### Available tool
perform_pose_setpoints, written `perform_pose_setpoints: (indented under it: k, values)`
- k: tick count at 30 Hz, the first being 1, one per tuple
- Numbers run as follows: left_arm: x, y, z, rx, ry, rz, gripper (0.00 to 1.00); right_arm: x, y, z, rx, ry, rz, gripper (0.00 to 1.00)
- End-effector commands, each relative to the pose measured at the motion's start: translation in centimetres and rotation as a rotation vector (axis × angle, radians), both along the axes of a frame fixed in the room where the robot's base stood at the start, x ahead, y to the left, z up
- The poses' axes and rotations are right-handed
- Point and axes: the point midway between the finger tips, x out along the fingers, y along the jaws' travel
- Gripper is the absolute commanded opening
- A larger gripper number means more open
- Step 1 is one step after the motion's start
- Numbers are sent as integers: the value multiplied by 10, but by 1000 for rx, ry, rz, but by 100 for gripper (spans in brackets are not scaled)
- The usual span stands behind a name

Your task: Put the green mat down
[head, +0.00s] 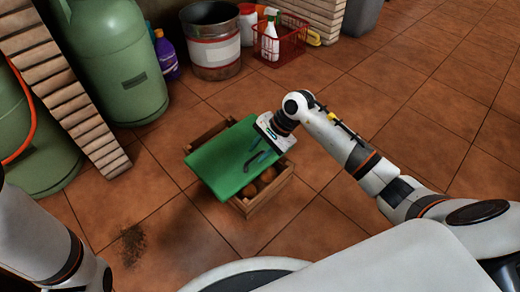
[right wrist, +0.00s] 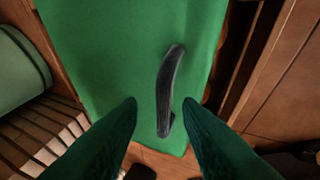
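The green mat (head: 222,165) is a flat green slab with a dark curved handle (right wrist: 168,90) on its face. It lies across the top of a wooden crate (head: 250,205) and overhangs its left side; whether it rests fully on the rim I cannot tell. My right gripper (head: 256,154) is over the mat's right part, near the handle. In the right wrist view its two fingers (right wrist: 160,108) are spread wide, with the handle between and beyond their tips and no finger visibly closed on it. My left arm shows at the lower left, but its gripper is out of view.
Brown round things (head: 266,178) lie in the crate. Green gas cylinders (head: 118,62) and brick pillars stand at the left. A metal bucket (head: 212,50), a purple bottle (head: 167,57) and a red basket (head: 283,45) stand behind. Tiled floor is clear at the right.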

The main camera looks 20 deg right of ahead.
Motion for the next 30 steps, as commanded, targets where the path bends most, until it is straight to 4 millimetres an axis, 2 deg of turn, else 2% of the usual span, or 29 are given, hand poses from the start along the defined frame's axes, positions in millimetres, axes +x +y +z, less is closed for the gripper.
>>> perform_pose_setpoints:
  k: [5, 8, 18, 22, 24, 30]
  values:
    - [0, 0, 1, 0, 0, 0, 36, 0, 0, 2, 0, -1, -1, 32]
    - [0, 0, 7, 0, 0, 0, 36, -1, -4, 10, -2, -2, 0, 32]
    - [0, 0, 49, 0, 1, 1, 36, -11, -36, 72, -4, -2, 0, 32]
    - [0, 0, 59, -1, -2, 1, 36, -15, -47, 90, -3, -1, -1, 32]
    - [12, 1, 53, -2, 37, 1, 36, -16, -51, 97, -2, -1, -1, 32]
    - [17, 1, 50, -4, 51, -1, 36, -18, -56, 105, -1, -2, 0, 32]
